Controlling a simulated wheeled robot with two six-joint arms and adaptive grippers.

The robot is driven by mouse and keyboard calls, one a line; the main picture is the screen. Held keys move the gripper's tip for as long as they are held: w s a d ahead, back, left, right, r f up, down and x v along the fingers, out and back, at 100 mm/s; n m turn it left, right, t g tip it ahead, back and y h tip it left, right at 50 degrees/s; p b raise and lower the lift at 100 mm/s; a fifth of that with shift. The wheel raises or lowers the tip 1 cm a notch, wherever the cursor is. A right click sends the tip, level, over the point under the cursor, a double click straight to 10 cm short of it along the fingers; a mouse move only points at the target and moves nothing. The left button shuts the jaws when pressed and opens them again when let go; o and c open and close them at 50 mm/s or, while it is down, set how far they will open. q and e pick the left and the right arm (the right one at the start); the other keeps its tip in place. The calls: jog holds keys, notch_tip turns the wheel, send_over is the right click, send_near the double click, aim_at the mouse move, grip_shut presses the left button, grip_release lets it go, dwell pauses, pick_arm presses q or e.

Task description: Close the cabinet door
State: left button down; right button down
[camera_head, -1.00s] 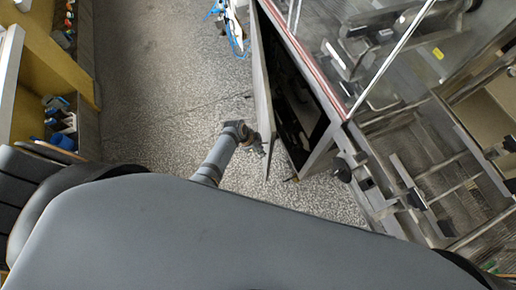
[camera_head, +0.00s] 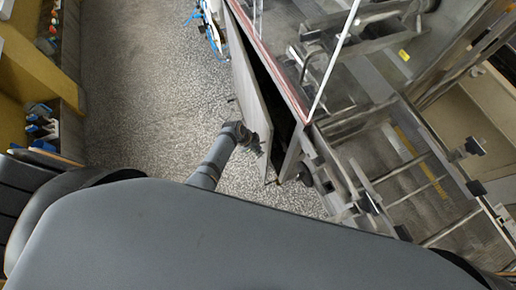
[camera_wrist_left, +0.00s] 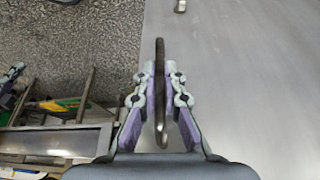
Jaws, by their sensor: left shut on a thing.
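The cabinet door (camera_head: 247,92) is a grey panel standing partly open, with a narrow dark gap between it and the cabinet frame (camera_head: 292,153). In the left wrist view the door (camera_wrist_left: 245,75) fills the right side as a smooth grey face. My left gripper (camera_head: 258,144) is at the door's outer face near its lower end in the picture. In the left wrist view its purple-padded fingers (camera_wrist_left: 160,82) are shut on a dark bar-like handle (camera_wrist_left: 160,50). My right gripper is not in view.
The machine with glass panels and metal rails (camera_head: 400,150) stands at the right. A yellow shelf unit (camera_head: 35,75) with small items stands at the left. A blue and white object (camera_head: 211,25) is on the floor at the top. Speckled floor (camera_head: 150,90) lies clear between.

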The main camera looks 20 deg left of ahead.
pick_arm(q)
jog(key=c, duration=1.4)
grip_release()
jog(key=shift+c, duration=0.2)
jog(key=v, duration=1.2)
jog(key=shift+s, duration=0.1)
